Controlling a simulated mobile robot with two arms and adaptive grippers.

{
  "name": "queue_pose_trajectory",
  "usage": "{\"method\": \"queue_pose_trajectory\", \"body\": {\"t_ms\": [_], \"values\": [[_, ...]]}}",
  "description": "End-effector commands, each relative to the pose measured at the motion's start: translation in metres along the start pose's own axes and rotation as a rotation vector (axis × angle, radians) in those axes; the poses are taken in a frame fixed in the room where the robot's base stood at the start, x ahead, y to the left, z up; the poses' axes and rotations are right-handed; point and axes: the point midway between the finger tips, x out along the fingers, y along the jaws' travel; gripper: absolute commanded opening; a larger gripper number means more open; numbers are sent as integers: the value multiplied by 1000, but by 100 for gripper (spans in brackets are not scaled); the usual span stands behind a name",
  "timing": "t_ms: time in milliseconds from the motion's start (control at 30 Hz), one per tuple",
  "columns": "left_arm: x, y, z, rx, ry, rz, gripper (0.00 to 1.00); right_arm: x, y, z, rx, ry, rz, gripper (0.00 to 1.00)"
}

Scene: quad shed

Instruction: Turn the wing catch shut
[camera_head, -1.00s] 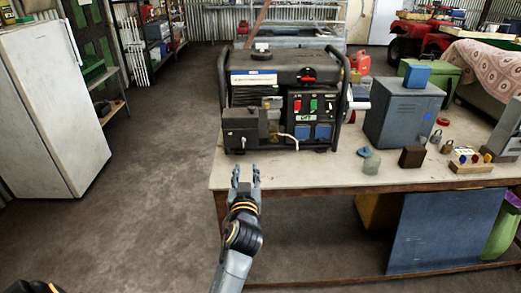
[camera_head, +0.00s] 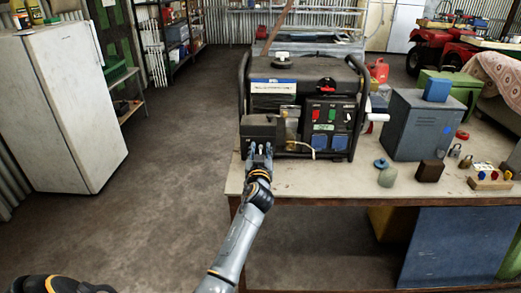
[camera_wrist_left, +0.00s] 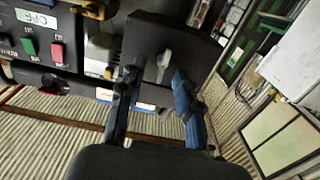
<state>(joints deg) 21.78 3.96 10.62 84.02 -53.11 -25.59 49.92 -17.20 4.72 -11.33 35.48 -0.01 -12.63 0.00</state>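The wing catch (camera_wrist_left: 164,64) is a small light-grey wing on the face of a dark box (camera_wrist_left: 168,30) in the left wrist view. It stands roughly upright in that picture, slightly tilted. The box is on the front left of the black generator (camera_head: 305,85) in the head view. My left gripper (camera_head: 260,150) is right in front of the box and hides most of the catch there. In the left wrist view the gripper's (camera_wrist_left: 156,78) two fingers are apart, one on each side of the catch. I cannot tell whether they touch it. My right gripper is not in view.
The generator stands on a workbench (camera_head: 300,180). A grey-blue metal case (camera_head: 418,128), a brown block (camera_head: 429,171), a pale green object (camera_head: 387,177) and padlocks lie to its right. A white fridge (camera_head: 65,105) stands far left. The floor between is clear.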

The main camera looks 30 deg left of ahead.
Motion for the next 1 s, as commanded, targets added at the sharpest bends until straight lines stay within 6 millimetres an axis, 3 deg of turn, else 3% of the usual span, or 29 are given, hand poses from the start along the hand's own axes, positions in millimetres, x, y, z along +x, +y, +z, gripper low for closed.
{"method": "queue_pose_trajectory", "body": {"t_ms": [267,433,467,1000], "values": [[2,0,0,0,0,0,34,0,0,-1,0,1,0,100],[1,0,0,0,0,0,1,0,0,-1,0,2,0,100],[1,0,0,0,0,0,0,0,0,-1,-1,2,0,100],[1,2,1,100,0,1,0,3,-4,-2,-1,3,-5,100]]}}
